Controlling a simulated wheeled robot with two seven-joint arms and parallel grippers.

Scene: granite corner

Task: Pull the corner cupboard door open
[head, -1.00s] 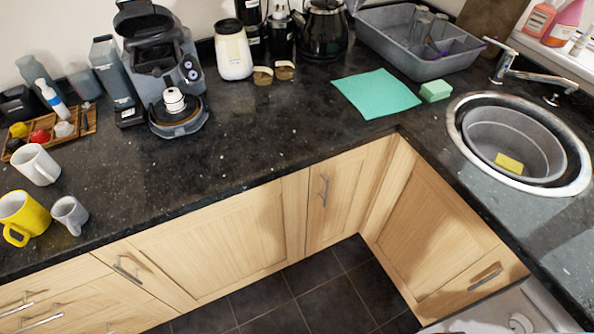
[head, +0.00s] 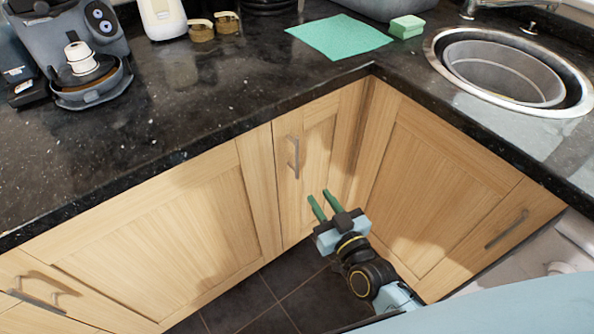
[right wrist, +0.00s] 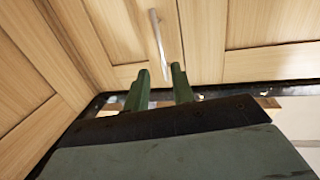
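The corner cupboard door (head: 318,150) is a narrow light-wood panel in the corner under the worktop, and it is closed. Its upright metal handle (head: 293,157) is near the door's left edge. The handle also shows in the right wrist view (right wrist: 157,40), beyond the fingertips. My right gripper (head: 322,207) has its two green fingers apart with nothing between them. It is below and to the right of the handle, apart from it. In the right wrist view, the green fingers (right wrist: 160,82) point toward the door. My left gripper is not in view.
A dark granite worktop edge (head: 230,131) overhangs the doors. A wider cupboard door (head: 165,225) is on the left and another (head: 435,190) on the right. Dark floor tiles (head: 275,290) are clear below. A green cloth (head: 338,36) and sink (head: 505,70) are above.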

